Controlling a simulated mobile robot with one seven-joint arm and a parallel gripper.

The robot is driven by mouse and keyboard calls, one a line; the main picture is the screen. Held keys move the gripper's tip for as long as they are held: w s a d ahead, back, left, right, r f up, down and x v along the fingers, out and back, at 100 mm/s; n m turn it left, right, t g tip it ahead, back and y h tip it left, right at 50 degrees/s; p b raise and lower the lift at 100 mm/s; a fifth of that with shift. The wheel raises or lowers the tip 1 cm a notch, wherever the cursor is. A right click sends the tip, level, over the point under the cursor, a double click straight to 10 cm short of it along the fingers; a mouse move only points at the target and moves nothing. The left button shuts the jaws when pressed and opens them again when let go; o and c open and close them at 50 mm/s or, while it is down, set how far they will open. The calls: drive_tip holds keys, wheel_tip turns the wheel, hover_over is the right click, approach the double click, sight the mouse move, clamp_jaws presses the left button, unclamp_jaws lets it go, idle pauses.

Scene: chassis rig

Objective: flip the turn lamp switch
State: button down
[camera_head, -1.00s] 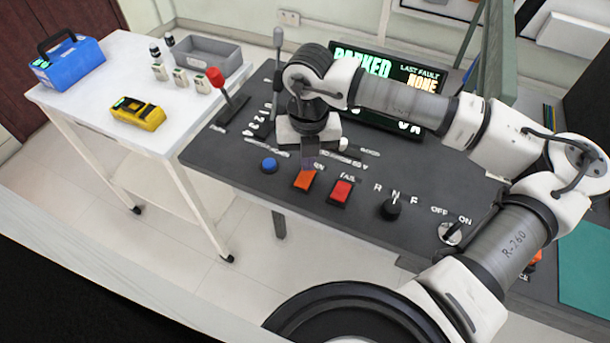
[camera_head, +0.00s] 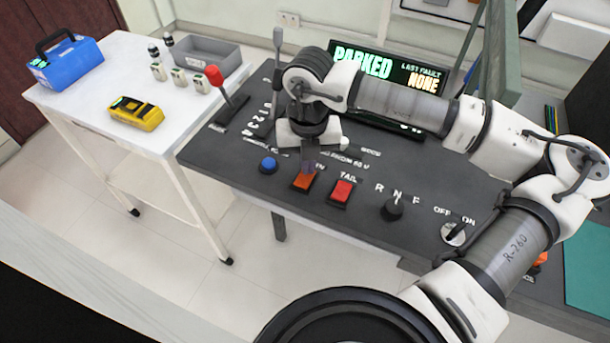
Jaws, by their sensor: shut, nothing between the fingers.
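The dark console (camera_head: 330,215) carries a row of controls. An orange rocker switch (camera_head: 304,182) sits between a blue button (camera_head: 268,165) and a red switch (camera_head: 342,191) labelled TAIL. The orange switch's own label is mostly hidden behind my gripper; only its last letter or two show. My gripper (camera_head: 309,168) points down with its fingers shut and empty, right at the far edge of the orange switch. It covers part of that switch, and I cannot tell whether the fingertips touch it.
A black selector knob (camera_head: 392,208) marked R N F and an OFF/ON key switch (camera_head: 453,233) lie to the right. A red-knobbed lever (camera_head: 216,78) and a grey lever (camera_head: 278,40) stand upright on the left. A display (camera_head: 388,75) reading PARKED stands behind my arm.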

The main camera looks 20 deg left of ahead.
drive_tip(key=shift+r+p, duration=1.35)
drive_tip(key=shift+r, duration=2.15)
drive_tip(key=shift+s+f, duration=0.1)
